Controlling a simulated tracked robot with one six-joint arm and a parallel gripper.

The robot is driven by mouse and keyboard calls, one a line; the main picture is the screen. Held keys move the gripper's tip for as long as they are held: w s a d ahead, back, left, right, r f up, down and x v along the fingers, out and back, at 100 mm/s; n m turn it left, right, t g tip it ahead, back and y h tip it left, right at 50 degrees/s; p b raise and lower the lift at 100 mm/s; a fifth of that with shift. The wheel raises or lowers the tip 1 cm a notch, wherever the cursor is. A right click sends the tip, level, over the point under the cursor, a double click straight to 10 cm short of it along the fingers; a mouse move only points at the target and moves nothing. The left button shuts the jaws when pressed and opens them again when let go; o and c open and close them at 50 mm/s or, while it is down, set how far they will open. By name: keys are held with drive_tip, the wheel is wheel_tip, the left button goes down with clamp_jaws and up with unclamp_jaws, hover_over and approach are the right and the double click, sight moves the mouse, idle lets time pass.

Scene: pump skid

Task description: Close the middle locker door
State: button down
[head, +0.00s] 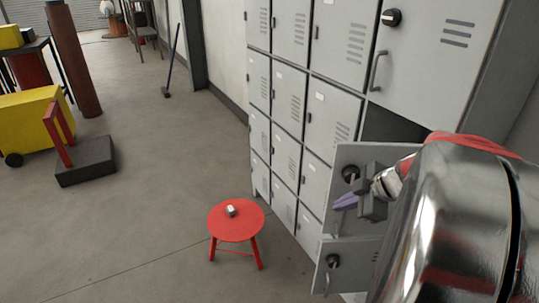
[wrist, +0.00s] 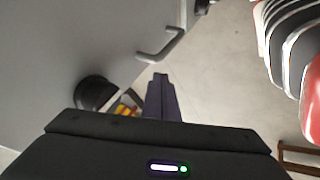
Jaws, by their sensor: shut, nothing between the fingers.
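The middle locker door (head: 345,155) is a grey panel standing open at the right of the head view, swung out from the dark locker opening (head: 385,124). It carries a black round knob (head: 350,173) and a bar handle. My gripper (head: 345,202) is in front of this door's face, its purple fingers shut and empty. In the wrist view the fingers (wrist: 160,98) are close to a grey door panel (wrist: 60,45) with a handle (wrist: 160,46) and a black knob (wrist: 94,93). I cannot tell whether they touch it. My arm hides the door's right part.
The upper locker door (head: 430,50) is shut. The lower door (head: 350,254) also stands out, with a knob and handle. A red stool (head: 236,222) with a small item on it stands left of the lockers.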

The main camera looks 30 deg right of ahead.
sight(329, 201)
drive_tip(key=shift+w+d, duration=0.45)
drive_tip(key=shift+w, duration=0.25)
drive_tip(key=shift+w+d, duration=0.4)
drive_tip(key=shift+w, duration=0.3)
